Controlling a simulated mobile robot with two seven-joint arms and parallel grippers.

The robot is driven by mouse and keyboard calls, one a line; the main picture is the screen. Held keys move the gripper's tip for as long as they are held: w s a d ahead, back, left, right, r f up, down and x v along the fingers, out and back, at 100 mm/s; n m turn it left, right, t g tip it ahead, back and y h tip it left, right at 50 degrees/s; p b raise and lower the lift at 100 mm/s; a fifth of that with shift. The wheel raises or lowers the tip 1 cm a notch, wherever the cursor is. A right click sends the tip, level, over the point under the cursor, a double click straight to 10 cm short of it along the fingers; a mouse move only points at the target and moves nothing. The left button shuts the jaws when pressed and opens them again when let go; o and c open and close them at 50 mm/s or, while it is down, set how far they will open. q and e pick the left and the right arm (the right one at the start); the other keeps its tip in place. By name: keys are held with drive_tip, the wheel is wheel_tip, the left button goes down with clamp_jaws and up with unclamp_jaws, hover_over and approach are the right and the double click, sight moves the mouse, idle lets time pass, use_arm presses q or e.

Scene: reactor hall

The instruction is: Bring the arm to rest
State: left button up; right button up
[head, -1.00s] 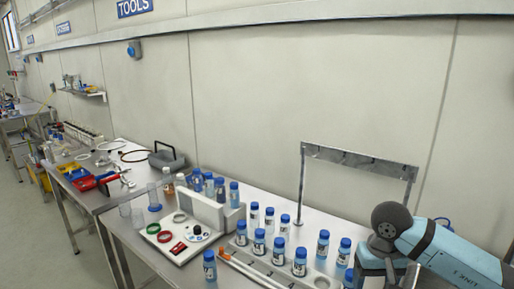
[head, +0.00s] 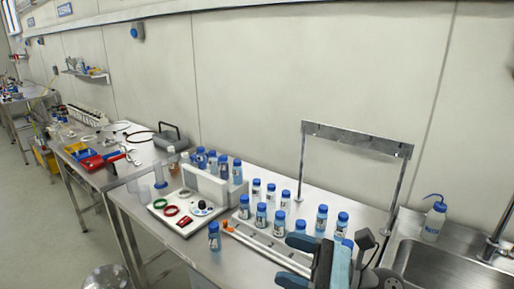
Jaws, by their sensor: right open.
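My right gripper (head: 326,264) is at the bottom edge of the head view, right of centre. The rest of the right arm is mostly cut off by the frame. My left gripper is not in view.
A metal frame (head: 357,137) stands behind the bottles. A sink (head: 440,262) and a wash bottle (head: 434,219) are at the right.

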drive_tip(key=w+d+m+t+h, duration=0.1)
drive_tip(key=d+m+t+h, duration=0.55)
drive_tip(key=m, duration=0.65)
drive_tip(key=w+d+m+t+h, duration=0.2)
drive_tip(key=d+m+t+h, duration=0.15)
drive_tip(key=m+t, duration=0.7)
drive_tip(key=s+d+f+m+g+h, duration=0.2)
drive_tip(key=d+f+m+g+h, duration=0.3)
drive_tip(key=m, duration=0.4)
drive_tip(key=s+d+f+m+g+h, duration=0.2)
drive_tip(key=d+f+m+h, duration=0.1)
drive_tip(key=f+m+h, duration=0.5)
drive_tip(key=s+d+f+m+g+y, duration=0.1)
drive_tip(key=s+f+m+g+y, duration=0.1)
drive_tip(key=s+f+m+g, duration=0.6)
drive_tip(key=s+d+f+m+g+y, duration=0.1)
drive_tip(key=s+f+m+g, duration=0.3)
drive_tip(key=s, duration=0.7)
drive_tip(key=w+a+f+n+t+y+p, duration=0.1)
drive_tip(key=w+a+f+t+y+p, duration=0.2)
drive_tip(key=w+a+f+t+p, duration=0.2)
wheel_tip(320, 180, down, 3)
drive_tip(key=w+a+t, duration=0.1)
drive_tip(key=t, duration=0.1)
drive_tip(key=shift+a+n+t, duration=0.25)
drive_tip(key=shift+n+t, duration=0.05)
drive_tip(key=shift+n, duration=0.05)
